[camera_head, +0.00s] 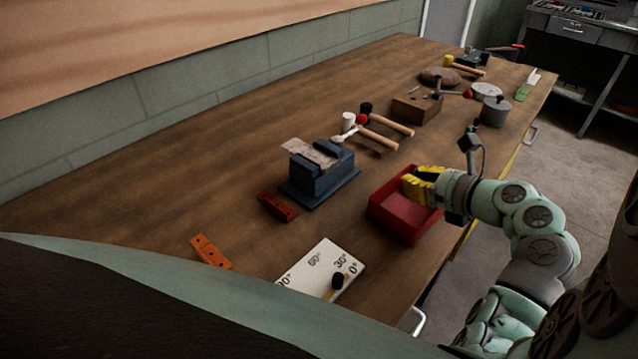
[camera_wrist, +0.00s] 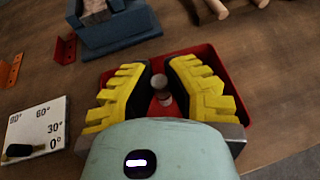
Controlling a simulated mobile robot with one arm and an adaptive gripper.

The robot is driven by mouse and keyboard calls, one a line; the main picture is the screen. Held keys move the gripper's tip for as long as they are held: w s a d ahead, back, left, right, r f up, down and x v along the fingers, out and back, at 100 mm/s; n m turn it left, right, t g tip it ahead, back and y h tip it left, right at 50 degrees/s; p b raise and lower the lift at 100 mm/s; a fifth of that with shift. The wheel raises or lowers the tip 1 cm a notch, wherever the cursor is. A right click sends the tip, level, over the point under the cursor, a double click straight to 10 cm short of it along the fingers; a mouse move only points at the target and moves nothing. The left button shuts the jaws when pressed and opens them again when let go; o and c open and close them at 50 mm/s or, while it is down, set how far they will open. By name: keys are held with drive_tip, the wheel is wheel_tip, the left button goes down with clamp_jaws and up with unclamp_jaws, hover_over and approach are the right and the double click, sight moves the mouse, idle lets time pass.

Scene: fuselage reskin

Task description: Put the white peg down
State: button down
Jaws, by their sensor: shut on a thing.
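My gripper (camera_head: 420,184) with yellow fingers is over the red tray (camera_head: 379,211) in the head view. In the wrist view, the gripper (camera_wrist: 160,70) is shut on the white peg (camera_wrist: 161,84), which shows as a short, pale, round-topped piece between the dark finger pads. The red tray (camera_wrist: 213,56) lies below and around the fingers in this view. In the head view the fingers hide the peg. I cannot tell whether the peg touches the tray floor.
A blue vise (camera_head: 318,179) stands left of the tray. A white angle plate (camera_head: 318,268) with a black knob lies in front. Mallets (camera_head: 385,124) and a wooden block (camera_head: 416,108) lie behind. A red bracket (camera_head: 278,206) and an orange bracket (camera_head: 209,250) lie left. The workbench's left side is clear.

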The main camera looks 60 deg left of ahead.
drive_tip(key=shift+f, duration=0.15)
drive_tip(key=shift+f, duration=0.1)
drive_tip(key=shift+f, duration=0.5)
drive_tip(key=c, duration=1.1)
unclamp_jaws()
drive_tip(key=shift+o, duration=0.2)
drive_tip(key=shift+r, duration=0.1)
